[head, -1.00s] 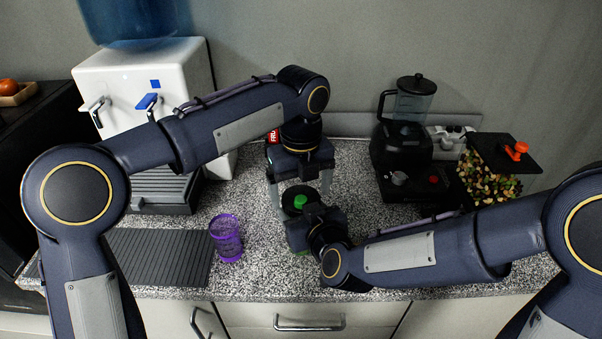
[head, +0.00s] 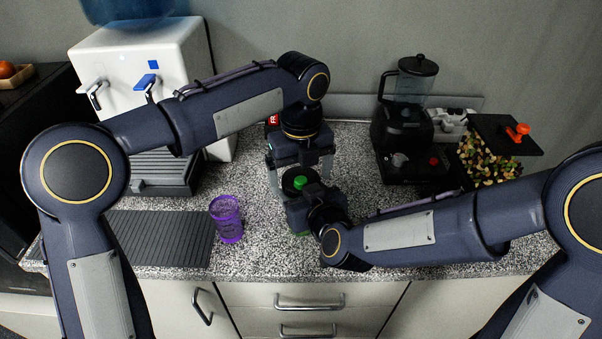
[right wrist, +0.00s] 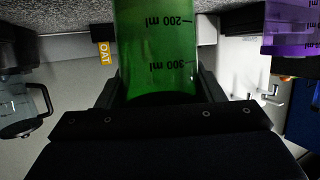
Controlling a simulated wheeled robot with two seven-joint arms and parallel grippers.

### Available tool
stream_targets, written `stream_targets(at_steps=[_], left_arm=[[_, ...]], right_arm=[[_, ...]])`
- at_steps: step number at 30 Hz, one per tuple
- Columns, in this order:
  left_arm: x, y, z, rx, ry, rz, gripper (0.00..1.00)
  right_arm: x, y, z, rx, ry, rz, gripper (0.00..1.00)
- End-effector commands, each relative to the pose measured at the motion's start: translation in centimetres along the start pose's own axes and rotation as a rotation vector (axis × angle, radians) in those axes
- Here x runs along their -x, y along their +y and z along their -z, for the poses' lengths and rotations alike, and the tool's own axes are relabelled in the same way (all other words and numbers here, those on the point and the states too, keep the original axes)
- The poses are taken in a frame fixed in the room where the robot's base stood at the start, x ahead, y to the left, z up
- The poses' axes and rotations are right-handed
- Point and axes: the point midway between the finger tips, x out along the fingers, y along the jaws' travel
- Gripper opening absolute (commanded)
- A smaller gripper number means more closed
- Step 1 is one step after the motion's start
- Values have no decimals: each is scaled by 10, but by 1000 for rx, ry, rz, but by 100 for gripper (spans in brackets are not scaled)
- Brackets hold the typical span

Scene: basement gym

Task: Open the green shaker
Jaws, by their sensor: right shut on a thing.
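The green shaker stands upright near the middle of the counter. Its black lid with a green cap (head: 299,182) shows in the head view, and its body is mostly hidden by my right gripper. My right gripper (head: 303,209) is shut on the body. The right wrist view shows the translucent green body (right wrist: 157,50) with volume marks between the fingers. My left gripper (head: 300,174) points down over the lid, its fingers apart on either side of it. I see a gap between the fingers and the lid.
A purple shaker (head: 227,219) stands left of the grippers, beside a ribbed dark mat (head: 160,238). A white water dispenser (head: 130,75) is at back left. A blender (head: 403,130) and a container of mixed pieces (head: 490,163) are at back right.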

Motion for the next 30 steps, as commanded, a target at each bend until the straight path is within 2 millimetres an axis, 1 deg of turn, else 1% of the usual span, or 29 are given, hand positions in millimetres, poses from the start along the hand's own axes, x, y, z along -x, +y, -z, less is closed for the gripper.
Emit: stream_targets(at_steps=[8,11,16,19,21,22,27,30], left_arm=[[2,0,0,0,-1,1,91],[12,-1,0,0,-2,3,91],[35,-1,0,1,-2,3,91],[43,0,0,0,-1,1,91],[46,0,0,0,0,1,87],[49,-1,0,0,-1,2,87],[75,-1,0,-1,0,3,87],[77,0,0,-1,1,-1,87]], right_arm=[[0,0,0,0,0,0,0],[0,0,0,0,0,0,0],[0,0,0,0,0,0,0],[0,0,0,0,0,0,0],[0,0,0,0,0,0,0],[0,0,0,0,0,0,0],[0,0,0,0,0,0,0],[0,0,0,0,0,0,0]])
